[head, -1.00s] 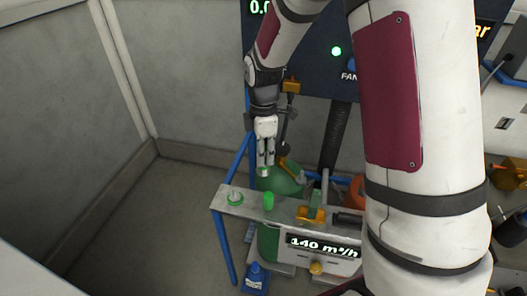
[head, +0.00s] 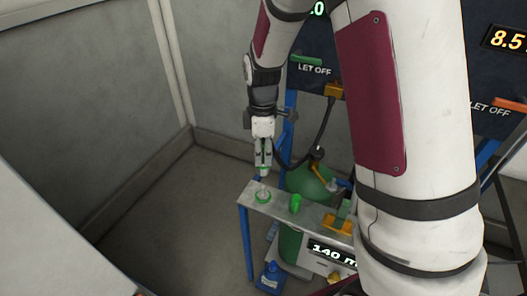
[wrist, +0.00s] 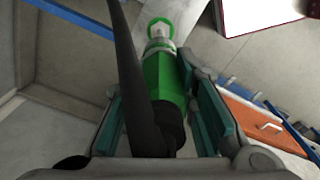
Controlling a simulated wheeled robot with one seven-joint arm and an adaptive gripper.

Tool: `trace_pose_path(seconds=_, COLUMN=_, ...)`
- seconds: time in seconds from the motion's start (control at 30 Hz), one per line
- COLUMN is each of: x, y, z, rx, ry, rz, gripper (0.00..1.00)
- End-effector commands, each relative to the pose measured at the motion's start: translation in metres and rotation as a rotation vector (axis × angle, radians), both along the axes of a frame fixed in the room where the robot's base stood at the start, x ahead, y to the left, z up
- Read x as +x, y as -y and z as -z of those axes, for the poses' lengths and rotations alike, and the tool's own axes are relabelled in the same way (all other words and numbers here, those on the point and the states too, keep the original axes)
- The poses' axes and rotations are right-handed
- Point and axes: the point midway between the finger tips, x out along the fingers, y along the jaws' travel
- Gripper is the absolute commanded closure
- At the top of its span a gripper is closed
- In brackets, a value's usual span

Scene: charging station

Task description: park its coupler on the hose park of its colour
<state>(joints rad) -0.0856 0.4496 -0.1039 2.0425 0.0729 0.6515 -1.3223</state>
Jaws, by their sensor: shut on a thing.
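My gripper (head: 263,168) is shut on a green coupler (wrist: 164,76) with a black hose (wrist: 131,75). In the head view the gripper points down above the left end of a grey shelf (head: 275,205). The green-ringed hose park (head: 263,197) with a pale post stands on that end, just below the gripper. In the wrist view this park (wrist: 161,27) shows past the coupler's far end, nearly in line with it. The coupler looks apart from the park, though the exact gap is hard to tell. Little of the coupler shows in the head view.
A short green cylinder (head: 296,203) stands on the shelf right of the park, with an orange fitting (head: 338,224) further right. A green tank (head: 312,181) stands behind. A blue bottle (head: 270,277) is on the floor. The floor left of the shelf is clear.

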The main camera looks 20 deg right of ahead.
Motion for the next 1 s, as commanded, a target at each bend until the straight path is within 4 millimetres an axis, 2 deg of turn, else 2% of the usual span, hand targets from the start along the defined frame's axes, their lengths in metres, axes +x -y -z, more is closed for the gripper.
trace_pose_path(seconds=0.23, x=0.000, y=0.000, z=-0.001, rx=0.000, ry=0.000, rz=-0.001, gripper=1.00)
trace_pose_path(seconds=0.8, x=0.001, y=0.000, z=0.046, rx=-0.001, ry=-0.001, rz=-0.001, gripper=1.00)
trace_pose_path(seconds=1.0, x=0.001, y=0.000, z=0.055, rx=0.000, ry=0.000, rz=-0.002, gripper=1.00)
